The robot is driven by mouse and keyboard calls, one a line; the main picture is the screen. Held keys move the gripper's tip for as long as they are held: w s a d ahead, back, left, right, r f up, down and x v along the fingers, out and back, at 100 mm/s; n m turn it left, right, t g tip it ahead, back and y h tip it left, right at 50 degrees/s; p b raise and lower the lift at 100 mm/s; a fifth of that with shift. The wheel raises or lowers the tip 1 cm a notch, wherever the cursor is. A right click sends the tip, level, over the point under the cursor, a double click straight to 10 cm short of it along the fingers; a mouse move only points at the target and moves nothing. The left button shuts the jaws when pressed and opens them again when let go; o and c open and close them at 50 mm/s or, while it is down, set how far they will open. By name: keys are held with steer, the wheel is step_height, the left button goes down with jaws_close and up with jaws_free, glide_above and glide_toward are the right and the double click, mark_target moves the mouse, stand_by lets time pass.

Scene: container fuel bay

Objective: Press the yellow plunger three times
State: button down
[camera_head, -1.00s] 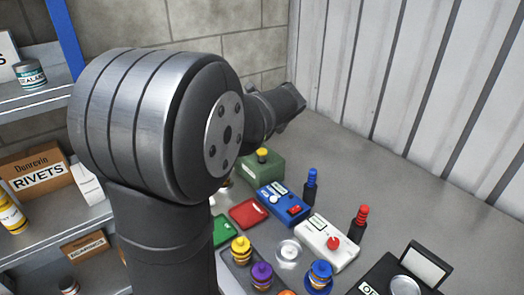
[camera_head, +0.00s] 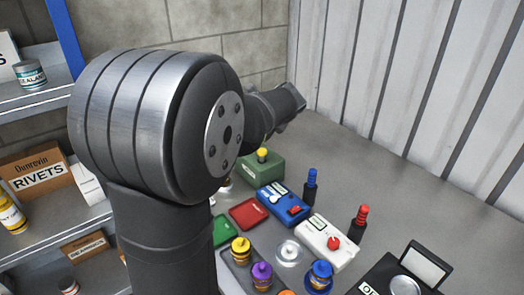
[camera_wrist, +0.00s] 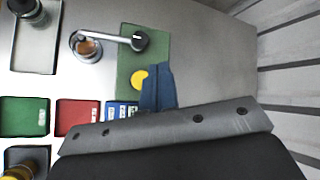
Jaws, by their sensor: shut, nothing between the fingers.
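The yellow plunger (camera_head: 262,153) stands upright on top of a green box (camera_head: 268,167) at the back of the bench. In the wrist view the yellow plunger (camera_wrist: 139,80) shows as a round cap on the green box (camera_wrist: 128,63). My gripper (camera_wrist: 158,70) is shut and empty, its blue-grey fingers just right of the plunger in that view. They overlap the edge of the box in the picture. I cannot tell their height above it. In the head view the fingers cannot be made out; my wrist (camera_head: 275,108) is above and behind the plunger.
A blue box (camera_head: 283,202), a red tray (camera_head: 249,213) and a white box with a red knob (camera_head: 325,243) stand nearer. Blue (camera_head: 311,188) and red (camera_head: 358,222) bottles stand right of them. A metal spout (camera_wrist: 122,39) reaches over the green box. Corrugated wall (camera_head: 430,90) bounds the right.

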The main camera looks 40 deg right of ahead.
mark_target(264, 152)
step_height(264, 152, up, 4)
steer(key=shift+f, duration=0.1)
stand_by(0.4)
steer(key=shift+f, duration=4.4)
steer(key=shift+f, duration=0.15)
steer(key=shift+f, duration=0.3)
steer(key=shift+f, duration=1.35)
